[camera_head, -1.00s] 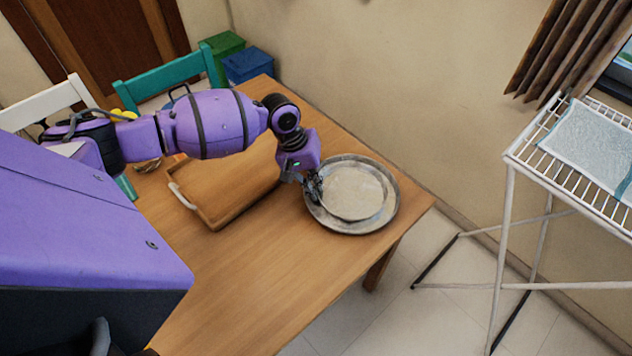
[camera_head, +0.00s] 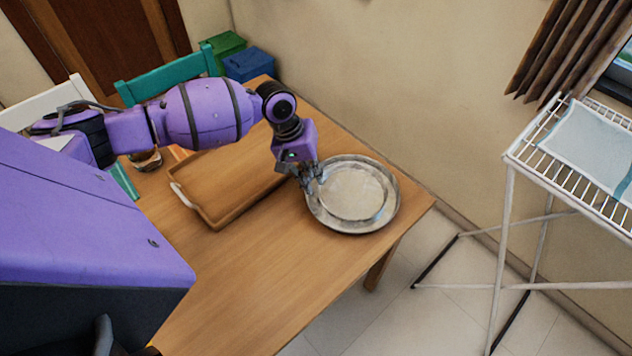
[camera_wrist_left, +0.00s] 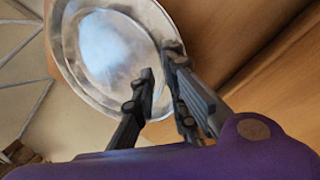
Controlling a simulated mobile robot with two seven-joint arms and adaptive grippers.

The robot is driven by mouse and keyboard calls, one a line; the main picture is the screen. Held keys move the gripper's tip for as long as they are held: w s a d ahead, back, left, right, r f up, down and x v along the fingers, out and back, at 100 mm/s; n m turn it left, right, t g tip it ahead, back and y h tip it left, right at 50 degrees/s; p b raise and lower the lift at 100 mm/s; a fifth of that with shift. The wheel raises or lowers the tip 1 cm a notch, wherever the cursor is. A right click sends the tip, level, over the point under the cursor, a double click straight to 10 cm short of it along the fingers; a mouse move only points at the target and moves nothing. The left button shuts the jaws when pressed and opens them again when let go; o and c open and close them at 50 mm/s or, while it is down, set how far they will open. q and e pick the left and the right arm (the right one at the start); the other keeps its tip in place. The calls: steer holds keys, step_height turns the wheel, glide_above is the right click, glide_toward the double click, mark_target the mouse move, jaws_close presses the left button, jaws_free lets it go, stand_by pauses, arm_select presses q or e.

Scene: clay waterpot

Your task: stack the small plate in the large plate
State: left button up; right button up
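The large plate (camera_head: 350,228) is a round grey metal dish near the right end of the wooden table. The small plate (camera_head: 355,192), pale and round, lies inside it, within its rim and looking flat. My left gripper (camera_head: 314,178) is at the left edge of the plates. In the left wrist view, the gripper (camera_wrist_left: 160,62) has its fingers apart with a gap between the tips, over the near rim. The small plate (camera_wrist_left: 108,45) and large plate (camera_wrist_left: 68,60) show beyond the fingers. Whether a finger touches a rim is hard to tell. My right gripper is out of view.
A wooden tray (camera_head: 235,180) with a pale handle sits on the table left of the plates. The front of the table (camera_head: 235,285) is clear. A white wire rack (camera_head: 525,155) stands apart at the right. A green chair (camera_head: 165,78) is behind the table.

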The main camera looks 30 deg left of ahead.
arm_select(q)
steer(key=v, duration=0.9)
steer(key=shift+p, duration=0.3)
steer(key=shift+f, duration=0.1)
